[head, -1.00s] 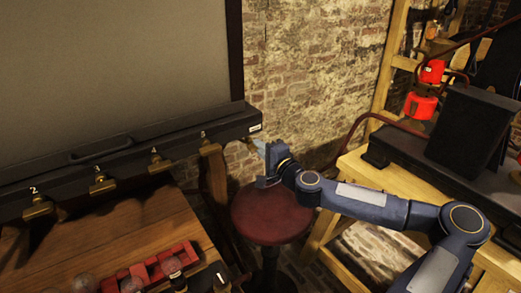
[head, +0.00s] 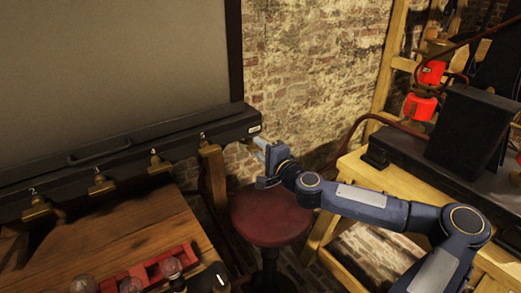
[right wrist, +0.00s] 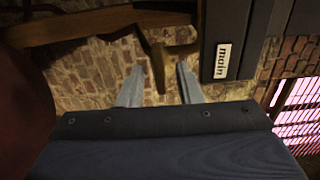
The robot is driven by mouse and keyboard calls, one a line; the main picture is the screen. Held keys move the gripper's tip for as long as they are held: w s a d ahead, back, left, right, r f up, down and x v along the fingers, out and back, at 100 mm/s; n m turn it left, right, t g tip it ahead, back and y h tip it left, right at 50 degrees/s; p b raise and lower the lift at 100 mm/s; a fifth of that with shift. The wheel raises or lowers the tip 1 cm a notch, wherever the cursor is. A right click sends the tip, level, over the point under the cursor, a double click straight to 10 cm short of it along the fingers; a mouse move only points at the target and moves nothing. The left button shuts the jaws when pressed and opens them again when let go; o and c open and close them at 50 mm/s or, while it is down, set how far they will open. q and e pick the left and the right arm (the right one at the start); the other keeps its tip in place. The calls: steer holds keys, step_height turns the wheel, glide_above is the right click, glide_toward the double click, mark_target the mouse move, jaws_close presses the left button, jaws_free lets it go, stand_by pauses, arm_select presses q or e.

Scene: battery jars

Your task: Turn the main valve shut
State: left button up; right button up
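The "main" label (head: 254,129) is at the right end of a long dark panel (head: 120,160) in the head view; it also shows in the right wrist view (right wrist: 223,61). A brownish valve handle (right wrist: 162,55) stands beside that label in the wrist view; in the head view I cannot make it out. My right gripper (head: 260,150) is just below and right of the panel's end. In the wrist view its two fingers (right wrist: 160,69) are apart and empty, with the handle's lower end appearing between them; depth is unclear. My left gripper is out of view.
Several brass valves, such as one at the panel's left (head: 38,208), hang along the panel. Below are a wooden table (head: 125,235) and a red rack (head: 145,272). A red stool (head: 270,220) stands under my right gripper; a wooden bench (head: 350,167) is at right.

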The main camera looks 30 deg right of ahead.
steer(key=s+d, duration=0.1)
steer(key=s, duration=0.6)
steer(key=shift+s+b, duration=0.35)
